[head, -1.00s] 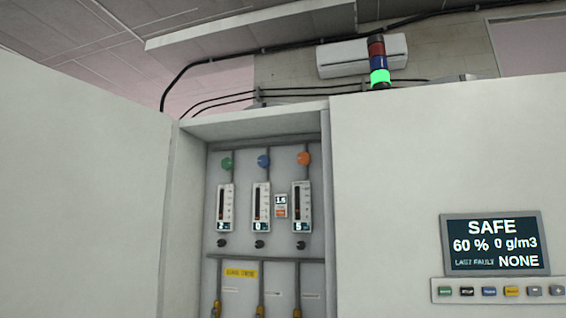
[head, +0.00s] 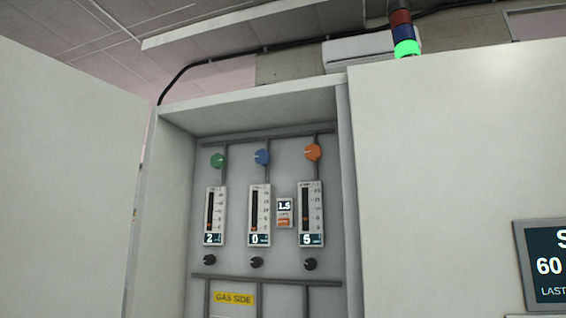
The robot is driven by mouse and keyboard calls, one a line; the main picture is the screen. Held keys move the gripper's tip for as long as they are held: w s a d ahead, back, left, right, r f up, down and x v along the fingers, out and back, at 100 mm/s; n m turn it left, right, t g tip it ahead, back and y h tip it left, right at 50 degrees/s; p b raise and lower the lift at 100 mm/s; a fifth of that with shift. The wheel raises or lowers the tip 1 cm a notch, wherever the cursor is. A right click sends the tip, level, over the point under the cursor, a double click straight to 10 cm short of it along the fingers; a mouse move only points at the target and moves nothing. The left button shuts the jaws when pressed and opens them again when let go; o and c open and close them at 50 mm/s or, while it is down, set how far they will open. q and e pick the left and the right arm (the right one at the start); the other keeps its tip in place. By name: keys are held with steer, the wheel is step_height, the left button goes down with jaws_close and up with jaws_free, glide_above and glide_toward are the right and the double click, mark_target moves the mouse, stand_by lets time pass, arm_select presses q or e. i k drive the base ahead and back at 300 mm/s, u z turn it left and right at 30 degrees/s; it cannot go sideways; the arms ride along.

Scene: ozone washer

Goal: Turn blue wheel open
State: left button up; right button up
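The blue wheel (head: 262,157) is a small round knob on the grey panel inside the open cabinet, in the middle of a row of three. Below it is a gauge (head: 260,214) whose display reads 0. The green wheel (head: 217,160) is to its left, above a gauge (head: 215,215) reading 2. The orange wheel (head: 313,152) is to its right, above a gauge (head: 311,213) reading 5. Neither of my grippers shows in the head view.
A small display (head: 285,206) reads 1.5. Black knobs (head: 257,262) sit below the gauges, above a yellow "GAS SIDE" label (head: 234,298). Cabinet walls flank the recess. A status screen (head: 548,264) is at the right edge. The signal tower (head: 405,48) is lit green.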

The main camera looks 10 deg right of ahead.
mark_target(263, 157)
steer(key=u, duration=0.3)
steer(key=i, duration=0.95)
steer(key=u, duration=0.55)
